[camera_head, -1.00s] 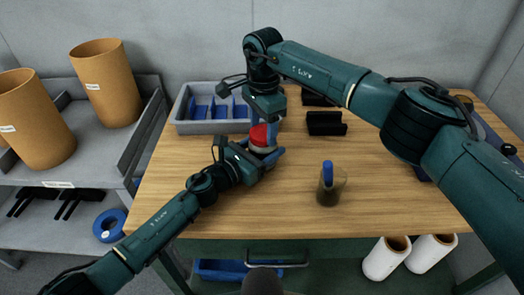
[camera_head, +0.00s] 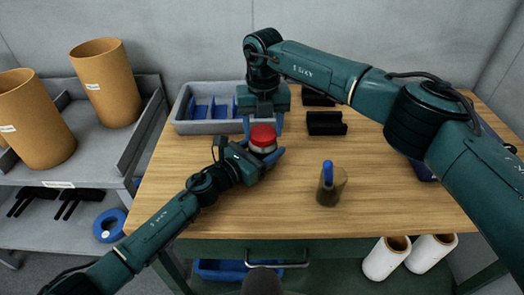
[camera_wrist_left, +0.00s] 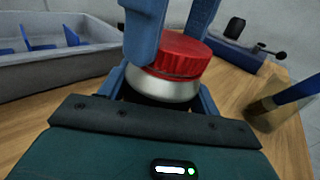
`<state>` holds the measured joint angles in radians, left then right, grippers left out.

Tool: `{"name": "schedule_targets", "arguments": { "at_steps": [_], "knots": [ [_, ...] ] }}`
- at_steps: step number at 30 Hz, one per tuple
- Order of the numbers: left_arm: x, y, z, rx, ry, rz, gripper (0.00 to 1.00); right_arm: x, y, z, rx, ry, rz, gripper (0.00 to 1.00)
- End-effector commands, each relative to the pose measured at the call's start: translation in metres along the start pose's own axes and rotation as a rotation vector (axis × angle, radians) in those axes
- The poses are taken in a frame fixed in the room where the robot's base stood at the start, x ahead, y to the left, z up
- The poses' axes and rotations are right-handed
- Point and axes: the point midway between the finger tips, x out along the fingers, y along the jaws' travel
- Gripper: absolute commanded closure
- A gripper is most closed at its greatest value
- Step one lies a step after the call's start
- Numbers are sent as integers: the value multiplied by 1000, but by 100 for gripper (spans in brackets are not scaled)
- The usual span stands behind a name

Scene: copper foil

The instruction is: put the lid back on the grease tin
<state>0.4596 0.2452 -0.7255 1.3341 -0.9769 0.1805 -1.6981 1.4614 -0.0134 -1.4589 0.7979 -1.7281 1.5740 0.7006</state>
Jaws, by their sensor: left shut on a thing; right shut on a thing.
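The grease tin (camera_wrist_left: 165,88) is a short silver tin standing upright at the middle of the bench. My left gripper (camera_head: 267,156) is shut around its body, with blue fingers on either side. The red ribbed lid (camera_head: 263,135) is on top of the tin; it also shows in the left wrist view (camera_wrist_left: 182,56). A thin dark line runs between lid and tin, and I cannot tell whether the lid is fully seated. My right gripper (camera_head: 264,130) points down from above and is shut on the lid, one blue finger on each side.
A grey divided tray (camera_head: 205,127) with blue parts stands behind the tin to the left. A black block (camera_head: 326,124) lies to the right. A cup with a blue-handled tool (camera_head: 328,185) stands front right. The bench's front left is clear apart from my left arm.

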Motion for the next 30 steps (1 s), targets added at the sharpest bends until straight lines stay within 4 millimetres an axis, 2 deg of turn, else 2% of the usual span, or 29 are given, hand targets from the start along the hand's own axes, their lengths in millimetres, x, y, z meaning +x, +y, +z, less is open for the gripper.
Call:
{"name": "schedule_targets", "arguments": {
  "at_steps": [2, 3, 12, 19, 22, 26, 30],
  "knots": [
    [0, -1, -1, 0, 1, -2, 100, 0, 0, 0, -1, -1, 0, 71],
    [0, -1, -1, 0, 1, -2, 100, 0, 0, 0, -2, -1, 0, 42],
    [0, -1, -1, -1, 1, -2, 100, 0, 0, 0, -4, 0, 0, 18],
    [0, -1, -1, -1, 1, -2, 100, -1, 0, 0, -5, 0, 0, 18],
    [0, -1, -1, -1, 1, -2, 100, -8, 0, 0, -5, -1, 0, 18],
    [0, -1, -1, -1, 1, -2, 100, -28, 0, 1, -5, -3, 1, 18],
    [0, -1, -1, -1, 1, -2, 100, -59, 0, 1, -5, -4, 0, 18]
  ]
}}
